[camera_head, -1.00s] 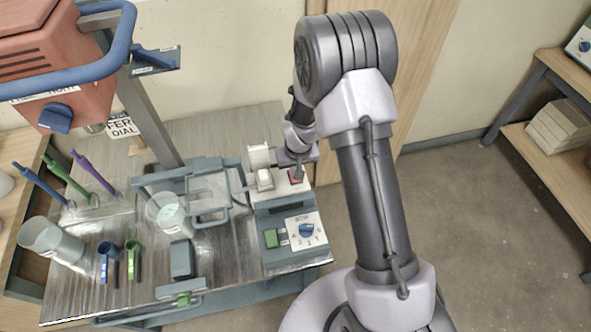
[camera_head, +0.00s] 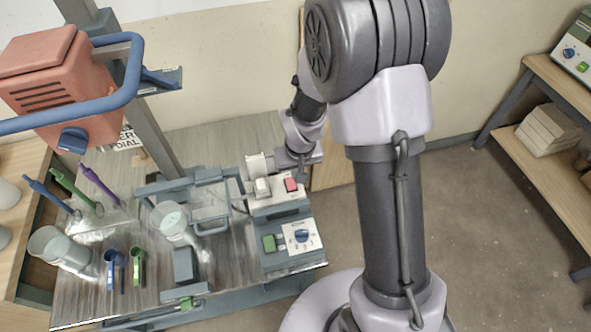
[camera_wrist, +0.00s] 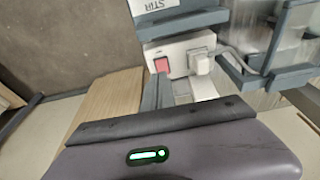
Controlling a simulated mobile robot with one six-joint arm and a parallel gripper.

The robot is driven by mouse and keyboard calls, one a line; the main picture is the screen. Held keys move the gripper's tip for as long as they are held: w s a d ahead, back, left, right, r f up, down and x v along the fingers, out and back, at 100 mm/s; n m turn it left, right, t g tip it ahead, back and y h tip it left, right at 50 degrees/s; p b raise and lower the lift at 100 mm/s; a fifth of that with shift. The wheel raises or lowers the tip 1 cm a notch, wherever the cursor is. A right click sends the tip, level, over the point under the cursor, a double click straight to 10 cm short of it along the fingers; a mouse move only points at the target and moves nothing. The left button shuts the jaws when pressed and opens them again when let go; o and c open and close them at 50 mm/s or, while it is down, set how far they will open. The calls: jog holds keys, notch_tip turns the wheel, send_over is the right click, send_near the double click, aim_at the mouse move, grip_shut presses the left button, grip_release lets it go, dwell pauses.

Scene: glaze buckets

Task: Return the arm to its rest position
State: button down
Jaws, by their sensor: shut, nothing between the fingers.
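My arm reaches down at the centre of the head view. My gripper (camera_head: 303,172) is shut and empty, just behind and above the white power box. The red switch (camera_head: 291,185) on this box is uncovered, and the gripper appears apart from it. In the wrist view my gripper's narrow grey fingers (camera_wrist: 158,88) point towards the white box (camera_wrist: 184,50), with the red switch (camera_wrist: 161,65) just beyond them. Part of the gripper is hidden behind my wrist in the head view.
The grey stirrer control box (camera_head: 302,240) has a blue dial and a green button. A clear bucket (camera_head: 171,222) stands in a blue-grey frame on the metal bench. A red motor housing (camera_head: 60,85) with a blue rail overhangs the left. Open floor lies to the right.

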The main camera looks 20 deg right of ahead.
jog(key=s+r+m+t+b, duration=0.15)
jog(key=s+r, duration=0.25)
jog(key=r, duration=0.4)
jog(key=s+r+m+t+b, duration=0.1)
jog(key=s+r+b, duration=0.1)
jog(key=s+r, duration=0.5)
jog(key=s+a+r+m+y+b, duration=0.1)
jog(key=s+a+r+m+y, duration=0.1)
jog(key=s+r, duration=0.5)
jog(key=s+a+t, duration=0.1)
jog(key=s, duration=0.2)
jog(key=shift+a, duration=0.2)
jog(key=shift+r, duration=0.1)
